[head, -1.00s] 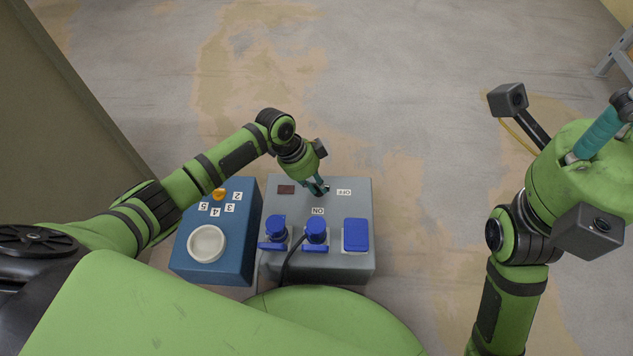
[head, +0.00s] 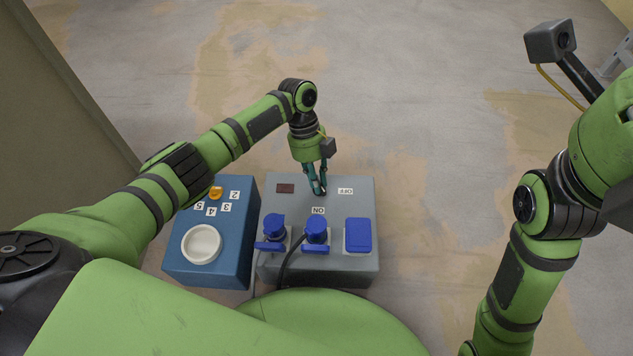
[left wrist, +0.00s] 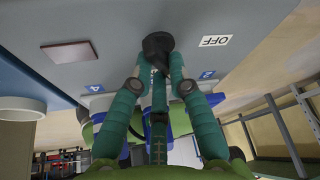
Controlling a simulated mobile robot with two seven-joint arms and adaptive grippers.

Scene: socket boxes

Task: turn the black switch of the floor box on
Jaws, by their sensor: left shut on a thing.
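The grey floor box (head: 359,200) stands on the floor with an OFF label and an ON label on its top. The black switch (left wrist: 157,43) shows in the left wrist view, between my fingertips and near the OFF label. My left gripper (head: 319,190) is at the top of the grey box, shut on the black switch; its fingers hide most of the switch in the head view. The gripper also shows in the left wrist view (left wrist: 156,70). The right arm shows at the right edge, but its fingers are out of view.
A blue box (head: 236,250) with a white round socket (head: 201,244) and an orange knob (head: 216,192) stands left of the grey box. Floor beyond is clear.

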